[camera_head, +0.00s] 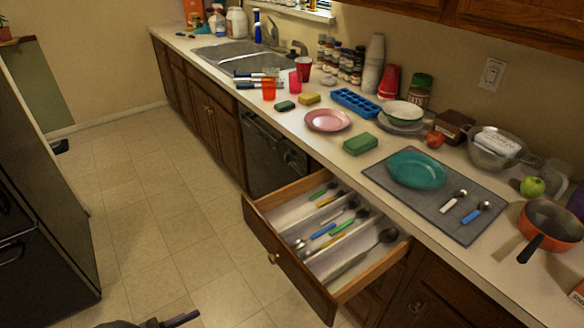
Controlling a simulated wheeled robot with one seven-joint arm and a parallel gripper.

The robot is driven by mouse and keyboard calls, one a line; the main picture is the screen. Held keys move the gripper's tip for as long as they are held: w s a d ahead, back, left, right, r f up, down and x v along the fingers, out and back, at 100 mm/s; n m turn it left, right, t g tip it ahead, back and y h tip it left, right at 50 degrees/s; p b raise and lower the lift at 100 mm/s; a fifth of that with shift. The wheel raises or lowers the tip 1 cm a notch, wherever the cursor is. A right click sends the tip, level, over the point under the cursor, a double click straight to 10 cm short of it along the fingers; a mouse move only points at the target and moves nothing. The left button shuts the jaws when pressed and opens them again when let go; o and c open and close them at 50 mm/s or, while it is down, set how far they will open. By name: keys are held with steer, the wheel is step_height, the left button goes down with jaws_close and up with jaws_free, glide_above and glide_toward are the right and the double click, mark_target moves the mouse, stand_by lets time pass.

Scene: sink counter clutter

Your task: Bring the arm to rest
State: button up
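Part of my gripper (152,322) shows as a dark shape at the bottom edge of the head view, over the floor and left of the open drawer. Most of it and the rest of my arm are cut off by the frame. I cannot tell whether it is open or shut. I see nothing held in the part that shows.
An open drawer (279,262) with several utensils juts over the floor. The counter holds a grey mat (376,175) with a teal plate (417,170), an orange pan (553,222), a colander and a sink (232,58). The tiled floor (150,200) is clear; a dark fridge stands left.

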steer(key=w+d+r+m+g+y, duration=0.1)
steer(key=w+d+m+g+y, duration=0.2)
steer(key=d, duration=0.6)
steer(key=w+d+r+m+g+y, duration=0.2)
steer(key=w+d+m+g+y, duration=0.2)
steer(key=d+m, duration=0.4)
steer(key=w+d+r+m+g+y, duration=0.2)
steer(key=w+d+m+g+y, duration=0.2)
steer(key=d, duration=0.7)
steer(key=shift+w+d+r+m+g, duration=0.2)
steer(key=shift+w+m+g, duration=0.25)
steer(key=shift+m, duration=0.55)
steer(key=s+d+r+m+t+y, duration=0.1)
steer(key=d+r+m+t+y, duration=0.25)
steer(key=d+m, duration=0.5)
step_height(320, 180, down, 10)
steer(key=d+b, duration=0.1)
steer(key=b, duration=0.9)
step_height(320, 180, up, 18)
steer(key=p, duration=1.8)
steer(key=shift+s+d+t, duration=0.15)
steer(key=shift+t, duration=0.25)
steer(key=shift+h, duration=0.25)
